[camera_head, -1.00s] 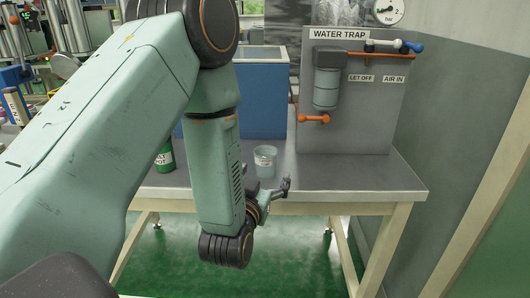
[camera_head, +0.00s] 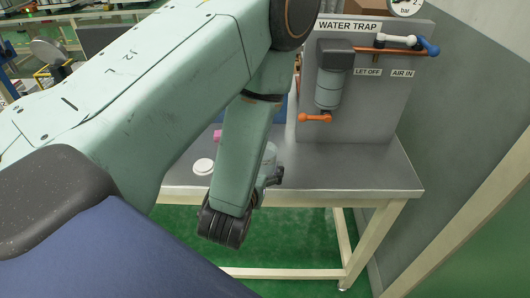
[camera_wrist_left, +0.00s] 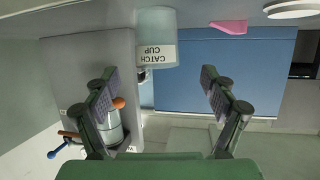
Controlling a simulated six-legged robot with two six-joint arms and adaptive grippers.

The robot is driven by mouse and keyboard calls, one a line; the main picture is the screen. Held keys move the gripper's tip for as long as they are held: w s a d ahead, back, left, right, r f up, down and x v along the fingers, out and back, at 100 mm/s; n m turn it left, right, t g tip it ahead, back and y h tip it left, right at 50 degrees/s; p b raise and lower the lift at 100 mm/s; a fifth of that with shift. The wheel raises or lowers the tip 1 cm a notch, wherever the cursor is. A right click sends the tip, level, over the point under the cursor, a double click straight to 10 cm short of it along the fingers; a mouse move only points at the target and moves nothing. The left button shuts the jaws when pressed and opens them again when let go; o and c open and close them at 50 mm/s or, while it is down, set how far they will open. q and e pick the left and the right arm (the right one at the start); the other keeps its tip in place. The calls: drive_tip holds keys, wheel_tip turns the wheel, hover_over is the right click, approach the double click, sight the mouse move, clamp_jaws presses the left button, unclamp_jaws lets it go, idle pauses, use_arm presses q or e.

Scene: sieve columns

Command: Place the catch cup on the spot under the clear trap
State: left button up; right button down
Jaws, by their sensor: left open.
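The catch cup (camera_wrist_left: 155,50), clear with a white label reading CATCH CUP, shows upside down at the top of the left wrist view. In the head view it (camera_head: 270,158) stands on the steel bench, mostly hidden behind my left arm. My left gripper (camera_wrist_left: 156,82) is open, its fingers apart on either side of the cup's line and not touching it. In the head view the gripper (camera_head: 274,179) is small beside the cup. The clear trap (camera_head: 328,90) hangs on the grey WATER TRAP panel above an orange tap (camera_head: 315,118). I cannot make out a marked spot under it.
The steel bench (camera_head: 350,176) is clear in front of the panel (camera_head: 385,110). A white disc (camera_head: 203,166) and a pink object (camera_head: 217,134) lie left of my forearm. A blue box (camera_wrist_left: 225,75) stands behind. A wall (camera_head: 450,130) closes off the right.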

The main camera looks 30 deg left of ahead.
use_arm(q)
drive_tip(key=shift+w+d+r, duration=0.1)
drive_tip(key=shift+d, duration=0.05)
drive_tip(key=x, duration=0.6)
drive_tip(key=shift+b, duration=0.3)
drive_tip(key=shift+w+r, duration=0.1)
drive_tip(key=shift+w, duration=0.3)
drive_tip(key=shift+w+a, duration=0.15)
drive_tip(key=shift+a, duration=0.1)
drive_tip(key=shift+c, duration=0.9)
drive_tip(key=shift+s+d, duration=0.1)
drive_tip(key=shift+s, duration=0.1)
drive_tip(key=c, duration=0.5)
drive_tip(key=shift+w, duration=0.1)
drive_tip(key=c, duration=0.4)
drive_tip(key=shift+c, duration=0.2)
